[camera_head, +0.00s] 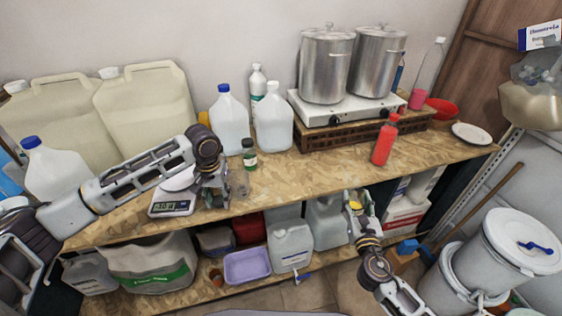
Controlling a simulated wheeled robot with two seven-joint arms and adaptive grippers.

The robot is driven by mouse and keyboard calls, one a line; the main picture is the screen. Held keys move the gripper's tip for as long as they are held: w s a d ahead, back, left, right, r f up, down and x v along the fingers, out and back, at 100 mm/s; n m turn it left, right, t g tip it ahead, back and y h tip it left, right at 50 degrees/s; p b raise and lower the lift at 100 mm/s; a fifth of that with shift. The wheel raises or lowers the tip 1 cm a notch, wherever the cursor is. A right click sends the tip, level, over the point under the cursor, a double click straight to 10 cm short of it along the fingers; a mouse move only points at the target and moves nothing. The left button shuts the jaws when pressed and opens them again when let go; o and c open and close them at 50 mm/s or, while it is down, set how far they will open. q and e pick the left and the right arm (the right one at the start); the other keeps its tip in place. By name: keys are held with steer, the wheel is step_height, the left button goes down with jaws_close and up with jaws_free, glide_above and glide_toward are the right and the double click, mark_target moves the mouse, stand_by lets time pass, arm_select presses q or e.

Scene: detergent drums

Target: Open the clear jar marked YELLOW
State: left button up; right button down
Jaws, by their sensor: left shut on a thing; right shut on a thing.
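My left gripper (222,191) reaches down to the bench top and is shut on what seems to be the clear jar (240,186). The jar stands at the gripper's right side, partly hidden and hard to make out. No lid shows on it, and I cannot read a YELLOW mark. My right gripper (356,200) is shut on a small yellow lid (354,206) in front of the bench's front edge, well to the right of the jar and apart from it.
A small green-labelled jar (249,158) stands behind the clear jar. A scale (172,204) is left of my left gripper. White jugs (228,122), a hotplate (330,110) with two steel pots and a red bottle (383,145) stand on the bench (310,175). White drums (520,245) stand lower right.

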arm_select(q)
steer(key=shift+r+p, duration=0.3)
arm_select(e)
steer(key=shift+w+r, duration=0.1)
steer(key=shift+r, duration=0.2)
arm_select(q)
steer(key=shift+r+p, duration=0.45)
steer(key=shift+r, duration=0.1)
arm_select(e)
steer(key=shift+r, duration=0.55)
